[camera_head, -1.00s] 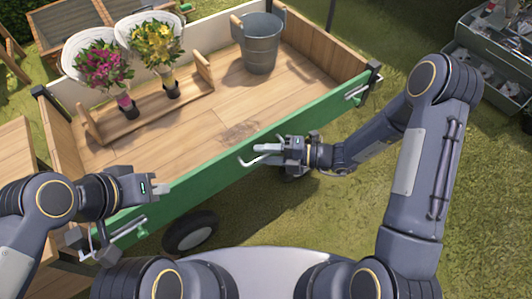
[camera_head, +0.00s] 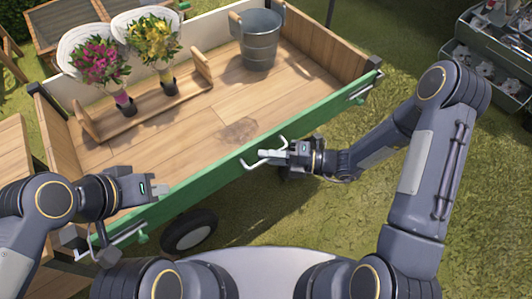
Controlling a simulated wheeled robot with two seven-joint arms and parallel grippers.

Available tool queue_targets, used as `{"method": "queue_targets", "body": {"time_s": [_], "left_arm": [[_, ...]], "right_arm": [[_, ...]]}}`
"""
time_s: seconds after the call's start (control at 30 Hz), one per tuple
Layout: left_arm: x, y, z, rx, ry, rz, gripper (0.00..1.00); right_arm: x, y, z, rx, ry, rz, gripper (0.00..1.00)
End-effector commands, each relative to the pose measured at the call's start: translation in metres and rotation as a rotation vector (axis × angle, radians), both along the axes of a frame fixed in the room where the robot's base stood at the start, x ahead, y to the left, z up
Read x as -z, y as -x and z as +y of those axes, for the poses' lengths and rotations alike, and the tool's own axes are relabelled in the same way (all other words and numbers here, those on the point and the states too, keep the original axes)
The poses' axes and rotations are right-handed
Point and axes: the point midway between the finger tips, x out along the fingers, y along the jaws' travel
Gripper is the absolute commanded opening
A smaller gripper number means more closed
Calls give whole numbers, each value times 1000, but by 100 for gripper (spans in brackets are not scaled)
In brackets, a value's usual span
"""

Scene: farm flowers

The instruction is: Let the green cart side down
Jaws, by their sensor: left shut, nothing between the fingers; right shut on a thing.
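The green cart side (camera_head: 211,184) runs along the near edge of the flower cart, with a metal latch at its left end (camera_head: 128,231) and another at its right end (camera_head: 362,92). My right gripper (camera_head: 276,157) is shut at the middle of the green side, around a pale bent metal piece that looks like its handle; the exact contact is too small to see. My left gripper (camera_head: 160,190) is shut and empty, near the left part of the green side.
On the cart floor (camera_head: 205,130) stand a wooden rack with pink flowers (camera_head: 97,64) and yellow flowers (camera_head: 154,45), and a metal bucket (camera_head: 261,42). A cart wheel (camera_head: 189,232) is below the side. Grey crates (camera_head: 490,60) stand at top right. Grass lies open at lower right.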

Motion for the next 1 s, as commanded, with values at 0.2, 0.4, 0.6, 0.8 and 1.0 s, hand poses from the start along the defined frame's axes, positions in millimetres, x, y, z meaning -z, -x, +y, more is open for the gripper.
{"method": "queue_targets", "body": {"time_s": [0.2, 0.4, 0.6, 0.8, 1.0], "left_arm": [[30, 0, 0, 0, 0, 0, 0], [55, 0, 0, 0, 0, 0, 0], [82, 0, 0, 0, 0, 0, 0], [109, 0, 0, 0, 0, 0, 0], [130, 0, 0, 0, 0, 0, 0]], "right_arm": [[21, 17, -13, 5, -113, -144, 0], [39, 31, -23, 4, -225, -300, 0], [60, 41, -31, 4, -337, -457, 0], [82, 47, -34, 2, -448, -611, 0], [104, 49, -36, 2, -559, -766, 0]]}}
